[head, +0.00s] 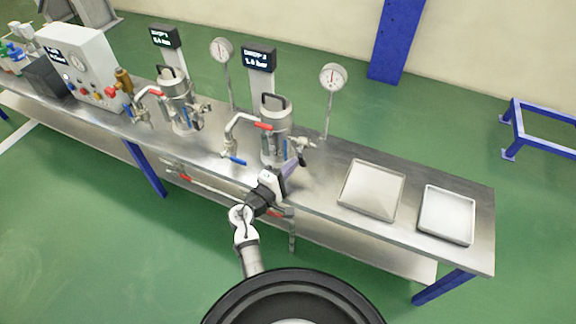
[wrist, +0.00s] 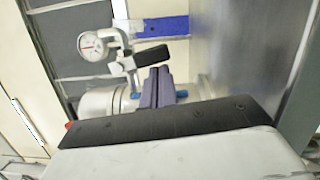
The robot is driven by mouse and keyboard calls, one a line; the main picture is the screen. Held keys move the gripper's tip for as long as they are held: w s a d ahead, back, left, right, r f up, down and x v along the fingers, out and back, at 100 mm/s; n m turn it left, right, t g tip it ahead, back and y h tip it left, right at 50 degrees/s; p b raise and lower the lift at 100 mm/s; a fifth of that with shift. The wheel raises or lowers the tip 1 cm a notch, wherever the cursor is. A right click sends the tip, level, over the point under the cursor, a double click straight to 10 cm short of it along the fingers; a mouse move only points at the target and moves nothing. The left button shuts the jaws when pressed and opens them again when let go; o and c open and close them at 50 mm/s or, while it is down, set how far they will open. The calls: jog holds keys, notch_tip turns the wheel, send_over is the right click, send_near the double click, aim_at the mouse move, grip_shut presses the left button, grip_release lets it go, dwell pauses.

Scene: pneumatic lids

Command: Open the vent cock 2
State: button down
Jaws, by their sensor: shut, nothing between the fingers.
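The right-hand chamber (head: 274,140), a steel pot with a lid handle, stands on the bench below a dark display. A small metal cock (head: 301,146) sticks out of its right side; I take it for vent cock 2. In the wrist view a black lever (wrist: 151,57) sits on metal fittings just beyond my fingertips. My gripper (head: 291,167) is at the chamber's front right, just below the cock. Its purple fingers (wrist: 158,86) are shut and empty, pointing towards the lever. Whether they touch it I cannot tell.
A gauge (head: 332,77) stands on a post behind the cock; a gauge also shows in the wrist view (wrist: 92,46). A red-handled pipe (head: 240,127) is left of the chamber. A second chamber (head: 178,103) stands further left. Two trays (head: 371,213) (head: 446,238) lie right.

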aim_at(305, 166)
jog(key=shift+s+d+f, duration=0.2)
jog(key=shift+d, duration=0.25)
jog(key=shift+s+d+r+b, duration=0.1)
jog(key=shift+s+d+b, duration=0.2)
jog(key=shift+d+b, duration=0.35)
jog(key=shift+s+d+n, duration=0.1)
jog(key=shift+d+n, duration=0.2)
jog(key=shift+d, duration=0.05)
jog(key=n, duration=0.1)
jog(key=d+n, duration=0.1)
jog(key=r+n+t+p, duration=0.1)
jog(key=shift+s+d+n, duration=0.25)
jog(key=shift+n, duration=0.15)
jog(key=shift+s+d+r+n+t+y+p, duration=0.15)
jog(key=shift+d+r+n+t+p, duration=0.1)
jog(key=shift+n, duration=0.7)
jog(key=shift+d+r+n+t+y+p, duration=0.1)
jog(key=shift+d+r+n+t+p, duration=0.15)
jog(key=shift+n, duration=0.65)
jog(key=shift+s+d+r+n+t+y+p, duration=0.1)
jog(key=shift+d+r+n+t+y+p, duration=0.15)
jog(key=shift+n, duration=0.7)
jog(key=shift+r, duration=0.1)
